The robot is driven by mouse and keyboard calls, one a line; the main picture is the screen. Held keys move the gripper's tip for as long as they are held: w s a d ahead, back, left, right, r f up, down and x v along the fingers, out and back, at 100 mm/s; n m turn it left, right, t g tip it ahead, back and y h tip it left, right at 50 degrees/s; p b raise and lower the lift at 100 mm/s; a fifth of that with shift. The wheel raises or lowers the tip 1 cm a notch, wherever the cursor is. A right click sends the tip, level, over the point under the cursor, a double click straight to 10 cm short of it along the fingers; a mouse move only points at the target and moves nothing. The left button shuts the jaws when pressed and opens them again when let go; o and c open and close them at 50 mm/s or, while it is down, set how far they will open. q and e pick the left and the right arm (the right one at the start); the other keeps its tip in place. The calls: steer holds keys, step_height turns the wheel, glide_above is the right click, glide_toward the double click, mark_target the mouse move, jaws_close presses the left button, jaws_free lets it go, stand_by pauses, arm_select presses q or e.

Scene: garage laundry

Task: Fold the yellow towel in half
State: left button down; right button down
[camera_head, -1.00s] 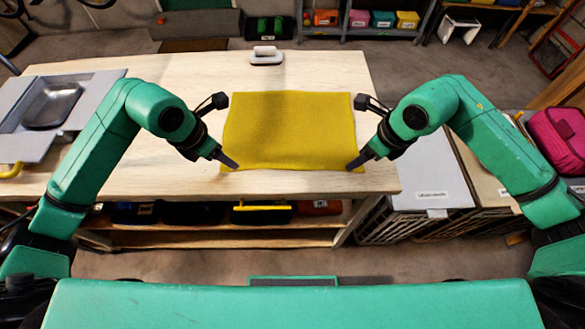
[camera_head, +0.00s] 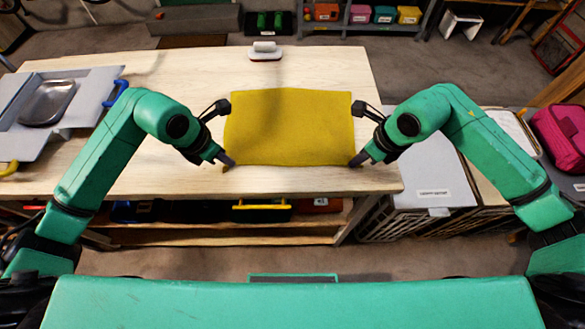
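The yellow towel (camera_head: 290,125) lies spread as a single rectangle on the pale wooden table (camera_head: 180,80). Its far edge bows slightly, and its near edge runs close to the table's front. My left gripper (camera_head: 229,161) is at the towel's near left corner, its dark fingers close together on the cloth. My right gripper (camera_head: 355,161) is at the near right corner in the same way. Both look shut on the corners, which the fingers partly hide.
An iron-like object (camera_head: 265,50) stands on the table beyond the towel. A grey unit with a metal basin (camera_head: 47,102) is at the left, with a blue handle (camera_head: 115,94) beside it. Lidded crates (camera_head: 432,165) stand right of the table. Bare tabletop surrounds the towel.

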arm_select(q)
steer(key=shift+s+f, duration=0.1)
arm_select(e)
steer(key=shift+f, duration=0.1)
